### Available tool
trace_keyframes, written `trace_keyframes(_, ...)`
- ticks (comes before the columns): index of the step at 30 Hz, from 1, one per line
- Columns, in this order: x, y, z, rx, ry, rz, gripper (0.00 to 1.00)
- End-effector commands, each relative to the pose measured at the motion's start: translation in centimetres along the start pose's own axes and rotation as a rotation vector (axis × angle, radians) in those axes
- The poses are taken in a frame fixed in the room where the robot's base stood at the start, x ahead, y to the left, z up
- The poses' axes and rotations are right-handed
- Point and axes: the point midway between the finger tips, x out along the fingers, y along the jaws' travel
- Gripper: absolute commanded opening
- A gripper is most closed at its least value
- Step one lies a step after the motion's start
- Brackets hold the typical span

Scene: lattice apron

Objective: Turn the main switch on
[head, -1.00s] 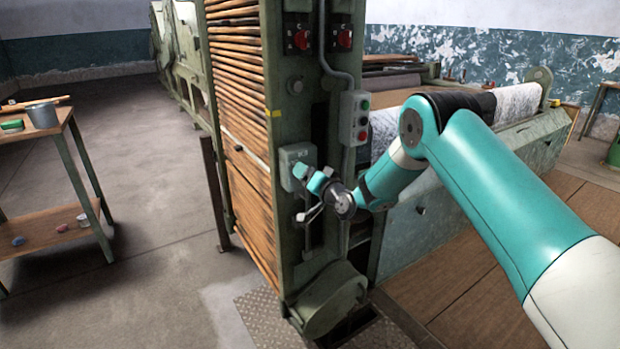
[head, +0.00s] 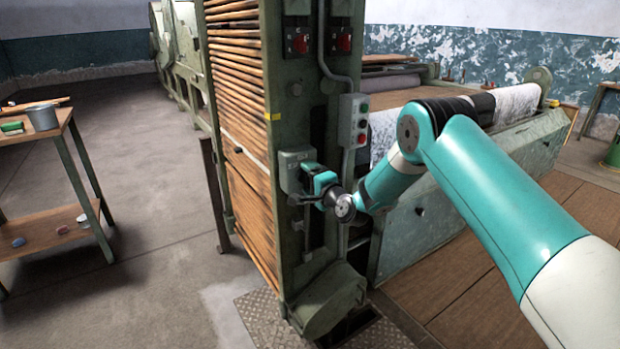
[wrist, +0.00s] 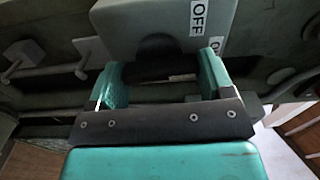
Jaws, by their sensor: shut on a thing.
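The main switch is a grey box (head: 291,160) on the green machine post. In the wrist view the box (wrist: 140,17) fills the top, with a white OFF label (wrist: 198,14) and a second label starting with O, partly hidden by a finger. A dark rounded handle (wrist: 158,66) projects from the box between my fingers. My gripper (wrist: 162,76) is shut on this handle, one teal finger at each side. In the head view my gripper (head: 318,180) covers the lower right of the box. Which label the handle points to cannot be told.
A push-button box (head: 354,120) with green and red buttons is above and right of the switch. Two red rotary switches (head: 300,41) are higher on the post. A wooden bench (head: 50,228) stands at the left; the floor between is free.

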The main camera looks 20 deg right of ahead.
Motion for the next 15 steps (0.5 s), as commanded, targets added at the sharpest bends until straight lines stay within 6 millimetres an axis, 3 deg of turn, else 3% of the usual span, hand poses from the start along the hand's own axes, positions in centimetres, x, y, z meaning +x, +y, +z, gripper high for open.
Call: trace_keyframes(15, 0.0, -0.01, -0.19, 0.083, 0.004, -0.002, 0.51)
